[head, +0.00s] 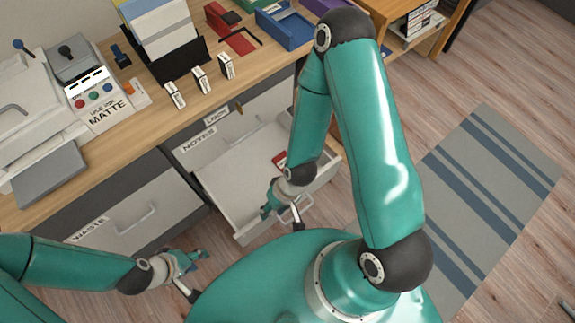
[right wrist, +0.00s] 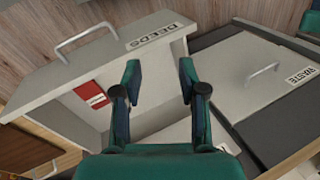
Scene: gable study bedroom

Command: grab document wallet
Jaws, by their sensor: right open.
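A flat red item with a white label, which looks like the document wallet, lies in the open drawer. It shows in the right wrist view (right wrist: 92,94) left of the fingers and partly in the head view (head: 279,160), where my right arm hides some of it. The open drawer (head: 225,190) is light grey, with a DEEDS label on its front (right wrist: 115,48). My right gripper (head: 268,206) is over the drawer, its fingers (right wrist: 160,85) apart with nothing between them. My left gripper (head: 193,260) is low in front of the WASTE drawer; its fingers are too small to judge.
The WASTE drawer (head: 130,215) and NOTES drawer (head: 215,132) are shut. The wooden desk (head: 140,120) carries a printer (head: 30,110), a button box (head: 98,98), small labelled blocks (head: 202,80), a file holder (head: 165,45) and trays (head: 285,28). A striped rug (head: 490,190) lies right.

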